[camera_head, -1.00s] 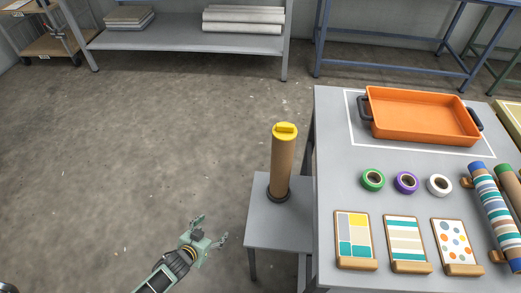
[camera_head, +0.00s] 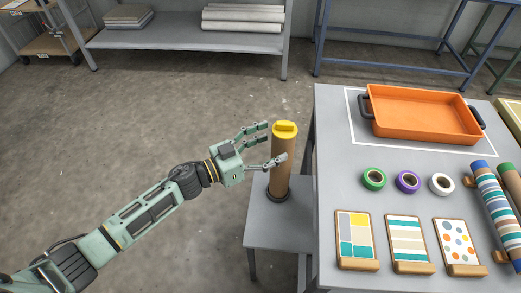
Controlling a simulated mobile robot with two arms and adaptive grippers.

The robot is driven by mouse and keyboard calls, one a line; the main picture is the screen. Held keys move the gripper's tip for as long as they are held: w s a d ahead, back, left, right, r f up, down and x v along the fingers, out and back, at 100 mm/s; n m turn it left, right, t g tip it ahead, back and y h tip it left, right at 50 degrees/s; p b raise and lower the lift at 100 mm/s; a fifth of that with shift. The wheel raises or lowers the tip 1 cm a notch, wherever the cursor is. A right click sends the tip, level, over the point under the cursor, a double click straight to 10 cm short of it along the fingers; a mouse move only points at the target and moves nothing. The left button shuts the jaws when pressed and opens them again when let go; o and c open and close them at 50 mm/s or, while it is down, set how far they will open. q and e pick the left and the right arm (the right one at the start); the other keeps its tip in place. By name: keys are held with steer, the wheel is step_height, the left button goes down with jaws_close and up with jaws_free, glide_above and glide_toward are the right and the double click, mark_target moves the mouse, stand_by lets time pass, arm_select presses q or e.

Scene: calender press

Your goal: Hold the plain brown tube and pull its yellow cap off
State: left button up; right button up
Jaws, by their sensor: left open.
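The plain brown tube (camera_head: 281,176) stands upright in a dark round base on a small grey side table (camera_head: 262,224). Its yellow cap (camera_head: 285,130) is on the top end. My left gripper (camera_head: 266,145) is open, reaching in from the left at the height of the tube's upper part. One finger overlaps the tube just below the cap in the picture; the other fingers lie to the left of the cap. I cannot tell whether any finger touches the tube. My right gripper is not in view.
The larger grey table (camera_head: 335,205) to the right holds an orange tray (camera_head: 420,115), tape rolls (camera_head: 407,182), patterned sample cards (camera_head: 408,242) and a striped tube (camera_head: 493,205) with blue ends. The floor left of the side table is clear.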

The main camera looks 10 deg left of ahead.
mark_target(284, 140)
arm_select(q)
steer(key=b+x, duration=0.1)
steer(key=x, duration=0.4)
steer(key=shift+f, duration=0.1)
steer(key=shift+a, duration=0.1)
